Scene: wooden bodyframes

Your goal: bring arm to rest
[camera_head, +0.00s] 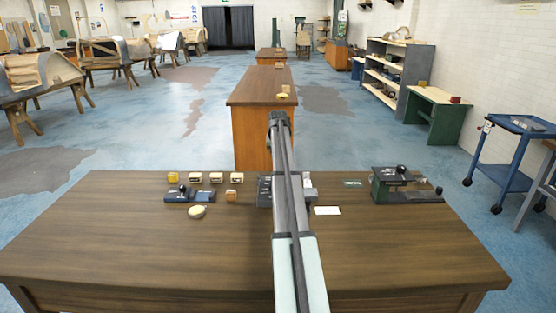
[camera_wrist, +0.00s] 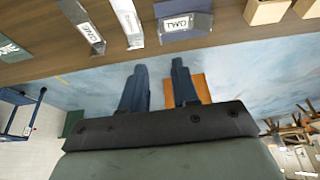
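My arm reaches straight out over the wooden table (camera_head: 130,235) in the head view, with my gripper (camera_head: 278,118) at its far end, seen past the table's far edge. In the wrist view my gripper (camera_wrist: 158,78) shows two dark fingers apart with nothing between them. Blue floor and an orange-brown cabinet side (camera_wrist: 203,88) lie behind the fingers. Nothing is seen touching the fingers.
Small blocks (camera_head: 236,178), a dark blue tool (camera_head: 188,195), a yellowish round item (camera_head: 198,211), a white card (camera_head: 327,211) and a dark green device (camera_head: 405,187) sit on the table. Grey labelled holders (camera_wrist: 184,22) are partly behind my arm. The table's front is clear.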

